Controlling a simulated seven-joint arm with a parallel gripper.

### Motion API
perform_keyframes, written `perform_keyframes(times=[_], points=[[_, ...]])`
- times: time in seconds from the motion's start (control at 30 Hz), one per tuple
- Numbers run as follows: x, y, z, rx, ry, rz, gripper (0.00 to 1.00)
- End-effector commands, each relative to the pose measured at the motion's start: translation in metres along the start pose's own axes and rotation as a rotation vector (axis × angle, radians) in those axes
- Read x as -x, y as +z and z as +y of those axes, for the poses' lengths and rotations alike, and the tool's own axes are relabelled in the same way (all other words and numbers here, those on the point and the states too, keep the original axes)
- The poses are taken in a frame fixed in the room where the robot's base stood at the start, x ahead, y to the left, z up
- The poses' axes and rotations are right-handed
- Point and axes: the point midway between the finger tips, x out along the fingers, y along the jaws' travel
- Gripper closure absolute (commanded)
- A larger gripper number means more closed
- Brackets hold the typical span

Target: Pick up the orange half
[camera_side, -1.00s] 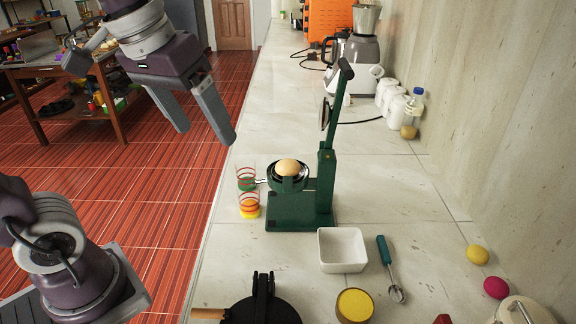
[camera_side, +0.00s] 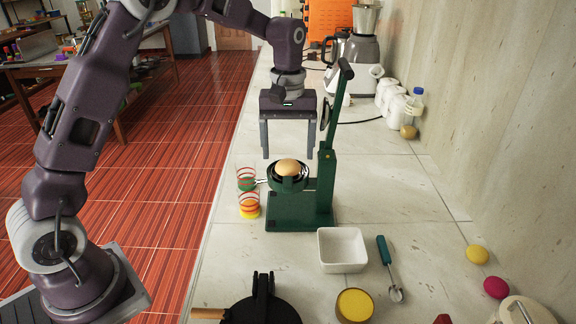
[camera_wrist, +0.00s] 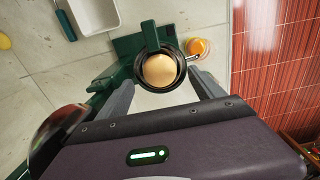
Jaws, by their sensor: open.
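The orange half (camera_side: 288,167) sits dome up in the round cup of the green juicer press (camera_side: 326,190). In the wrist view the orange half (camera_wrist: 161,70) shows as a pale round dome in the dark cup. My gripper (camera_side: 289,155) points down with its two fingers spread, above and behind the cup in the side view. In the wrist view my gripper (camera_wrist: 165,85) has one finger on either side of the orange half's lower edge. Nothing is between the fingers in the side view, and I see no contact with the orange half.
The press's tall lever (camera_side: 339,100) stands just right of my gripper. Striped glasses (camera_side: 248,205) stand left of the press. A white square bowl (camera_side: 342,250) and a scoop (camera_side: 390,270) lie in front. The counter behind the press is mostly clear.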

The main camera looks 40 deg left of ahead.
Motion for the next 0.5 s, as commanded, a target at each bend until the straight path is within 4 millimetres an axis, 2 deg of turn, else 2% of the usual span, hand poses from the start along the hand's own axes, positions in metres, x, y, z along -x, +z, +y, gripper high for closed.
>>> perform_keyframes(times=[0.13,0.37,0.4,0.5], points=[[-0.024,0.000,0.000,0.000,0.000,-0.002,0.23],[-0.029,0.000,0.000,0.000,0.002,0.001,0.23],[-0.029,0.000,0.000,-0.001,0.002,0.001,0.25],[-0.028,0.000,0.000,-0.001,0.002,0.001,0.44]])
